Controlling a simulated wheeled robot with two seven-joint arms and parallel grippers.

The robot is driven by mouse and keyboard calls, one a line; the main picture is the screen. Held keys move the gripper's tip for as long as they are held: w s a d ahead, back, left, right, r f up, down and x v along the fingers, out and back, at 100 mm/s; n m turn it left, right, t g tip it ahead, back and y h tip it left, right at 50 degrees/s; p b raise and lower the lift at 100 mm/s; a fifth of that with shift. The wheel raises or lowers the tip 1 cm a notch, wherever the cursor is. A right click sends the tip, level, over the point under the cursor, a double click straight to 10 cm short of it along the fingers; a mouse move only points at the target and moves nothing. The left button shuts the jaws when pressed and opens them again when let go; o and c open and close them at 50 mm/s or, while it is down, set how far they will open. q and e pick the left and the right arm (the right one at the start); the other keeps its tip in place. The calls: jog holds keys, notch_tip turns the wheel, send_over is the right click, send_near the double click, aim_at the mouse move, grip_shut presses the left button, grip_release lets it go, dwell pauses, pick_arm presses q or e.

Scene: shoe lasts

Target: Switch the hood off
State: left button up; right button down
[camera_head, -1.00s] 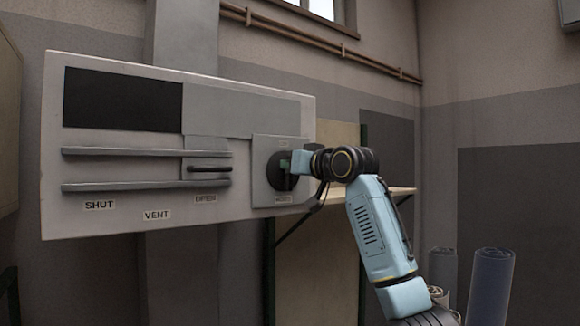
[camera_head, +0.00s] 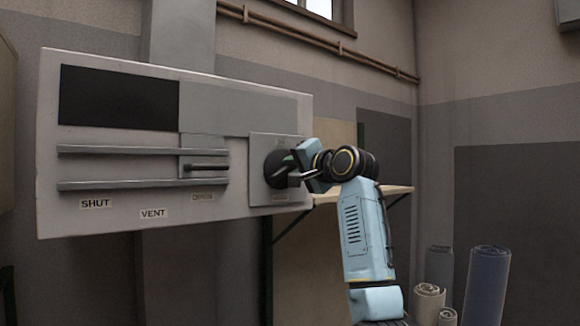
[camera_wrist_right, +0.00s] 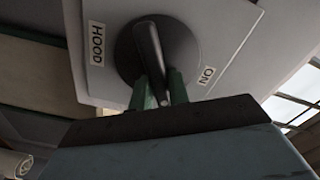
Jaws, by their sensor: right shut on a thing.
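The hood switch is a dark round knob (camera_head: 278,168) with a raised bar handle, on a grey square plate (camera_head: 262,150) at the right end of the wall panel. In the right wrist view the bar handle (camera_wrist_right: 148,55) stands out from the round base, with a "HOOD" label (camera_wrist_right: 96,43) to its left and an "ON" label (camera_wrist_right: 206,76) to its right. My right gripper (camera_head: 292,170) is at the knob, its green fingers shut on the handle's near end. The fingers hide part of the knob in the head view. My left gripper is out of view.
The white panel (camera_head: 120,222) also carries a dark window, two horizontal rails (camera_head: 140,184) and a slider handle (camera_head: 207,167), with "SHUT" and "VENT" labels below. A shelf (camera_head: 385,194) sits behind my right arm. Rolled sheets (camera_head: 487,285) stand at lower right.

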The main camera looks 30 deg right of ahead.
jog(key=m, duration=0.6)
jog(key=shift+d+f, duration=0.15)
jog(key=shift+f, duration=0.15)
dwell(0.3)
jog(key=c, duration=1.3)
grip_release()
jog(key=shift+c, duration=0.2)
jog(key=shift+s, duration=0.1)
jog(key=s+d+b, duration=0.1)
jog(key=s+b, duration=0.4)
jog(key=s, duration=0.8)
